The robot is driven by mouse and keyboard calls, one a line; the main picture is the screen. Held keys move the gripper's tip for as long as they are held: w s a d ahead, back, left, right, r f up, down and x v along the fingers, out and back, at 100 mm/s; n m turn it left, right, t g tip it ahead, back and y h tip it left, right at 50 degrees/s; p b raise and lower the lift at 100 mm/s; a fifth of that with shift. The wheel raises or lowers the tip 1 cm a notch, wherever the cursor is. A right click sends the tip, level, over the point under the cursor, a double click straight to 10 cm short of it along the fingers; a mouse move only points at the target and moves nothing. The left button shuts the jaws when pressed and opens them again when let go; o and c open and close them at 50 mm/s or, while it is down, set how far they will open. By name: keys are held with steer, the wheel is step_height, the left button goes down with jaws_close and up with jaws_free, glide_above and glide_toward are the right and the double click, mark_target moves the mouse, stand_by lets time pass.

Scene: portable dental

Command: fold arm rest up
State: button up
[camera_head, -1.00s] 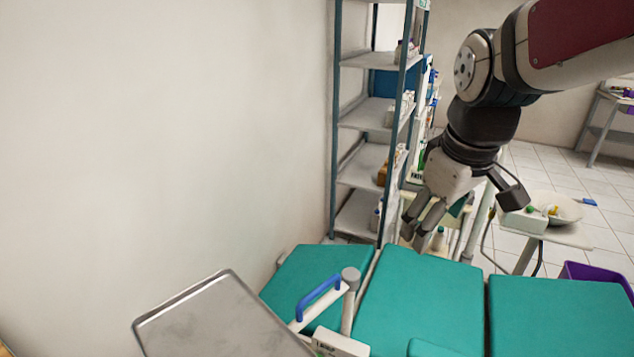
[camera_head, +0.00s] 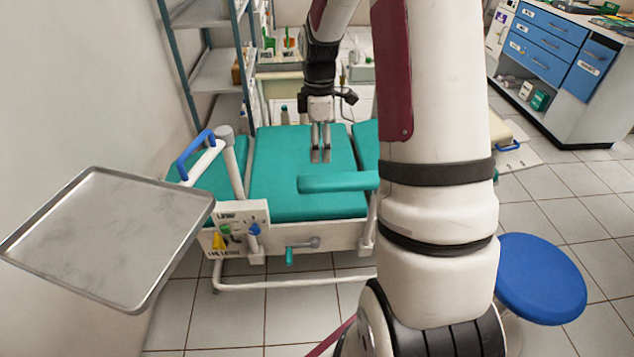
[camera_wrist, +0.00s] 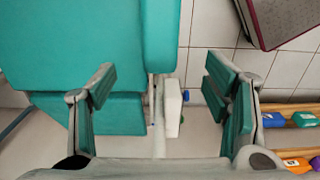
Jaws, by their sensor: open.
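The arm rest (camera_head: 338,183) is a narrow teal padded bar lying level along the near side of the teal dental chair (camera_head: 300,206). Its right end is hidden behind my arm. My gripper (camera_head: 321,157) points down over the chair cushion, behind the arm rest in the head view, and is empty. In the wrist view the fingers (camera_wrist: 159,70) are spread apart. A narrow teal pad there (camera_wrist: 161,38), which looks like the arm rest, runs up from between the fingertips beside the wide cushion (camera_wrist: 75,45). A white bracket (camera_wrist: 172,108) shows below it.
A metal tray (camera_head: 105,235) and a blue handle (camera_head: 194,152) stand at the left of the chair. A control panel (camera_head: 236,232) is on its near side. A blue stool (camera_head: 541,278) stands at the right. Shelves (camera_head: 215,75) are behind.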

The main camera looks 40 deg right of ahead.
mark_target(319, 179)
step_height(319, 179, down, 12)
steer(key=shift+f+b, duration=0.25)
steer(key=shift+b, duration=0.55)
steer(key=shift+r, duration=0.1)
jaws_close()
